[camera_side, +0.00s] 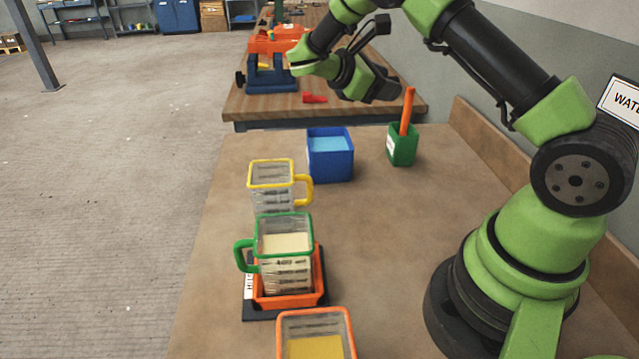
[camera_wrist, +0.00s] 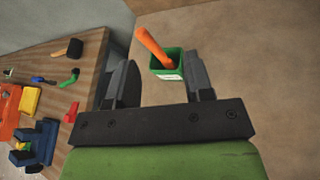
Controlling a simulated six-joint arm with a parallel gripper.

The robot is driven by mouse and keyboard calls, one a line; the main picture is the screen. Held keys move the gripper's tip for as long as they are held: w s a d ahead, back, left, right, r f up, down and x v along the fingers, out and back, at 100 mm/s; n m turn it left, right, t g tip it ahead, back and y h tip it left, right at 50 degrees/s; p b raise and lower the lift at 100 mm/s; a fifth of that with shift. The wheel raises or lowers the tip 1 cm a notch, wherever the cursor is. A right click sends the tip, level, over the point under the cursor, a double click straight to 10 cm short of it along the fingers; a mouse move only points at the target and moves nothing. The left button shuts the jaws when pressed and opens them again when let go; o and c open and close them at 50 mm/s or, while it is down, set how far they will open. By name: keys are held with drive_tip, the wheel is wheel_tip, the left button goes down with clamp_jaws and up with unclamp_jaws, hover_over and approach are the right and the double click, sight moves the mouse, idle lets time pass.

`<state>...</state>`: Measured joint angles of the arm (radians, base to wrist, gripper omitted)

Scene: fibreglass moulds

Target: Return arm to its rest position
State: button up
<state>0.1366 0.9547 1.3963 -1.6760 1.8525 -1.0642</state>
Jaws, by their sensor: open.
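My arm is raised over the far part of the table. My gripper (camera_wrist: 160,85) shows its two dark fingers spread apart in the wrist view, with nothing between them that it grips. In the side view the gripper (camera_side: 388,92) is in the air above and behind the blue container, left of the green holder. The green holder (camera_side: 402,150) stands on the table with an orange-handled tool (camera_side: 407,110) upright in it. In the wrist view the green holder (camera_wrist: 176,73) lies beyond the fingers, apart from them.
A jug with a green rim (camera_side: 285,222) holds pale material and stands in an orange tray (camera_side: 290,300) on a black base. A yellow-handled jug (camera_side: 270,175), a blue container (camera_side: 330,165) and an orange-rimmed container (camera_side: 315,318) stand nearby. A wooden bench (camera_side: 240,103) with a blue vise is behind.

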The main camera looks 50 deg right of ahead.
drive_tip(key=s+a+r+m+t+y, duration=0.5)
drive_tip(key=s+a+m+t+y, duration=0.1)
drive_tip(key=a, duration=0.5)
drive_tip(key=s+a+r+m+t+y, duration=0.6)
drive_tip(key=s+a+m+t+y, duration=0.1)
drive_tip(key=s+a, duration=0.4)
drive_tip(key=shift+r+m+y, duration=0.3)
drive_tip(key=shift+m+y, duration=0.1)
drive_tip(key=shift+y, duration=0.3)
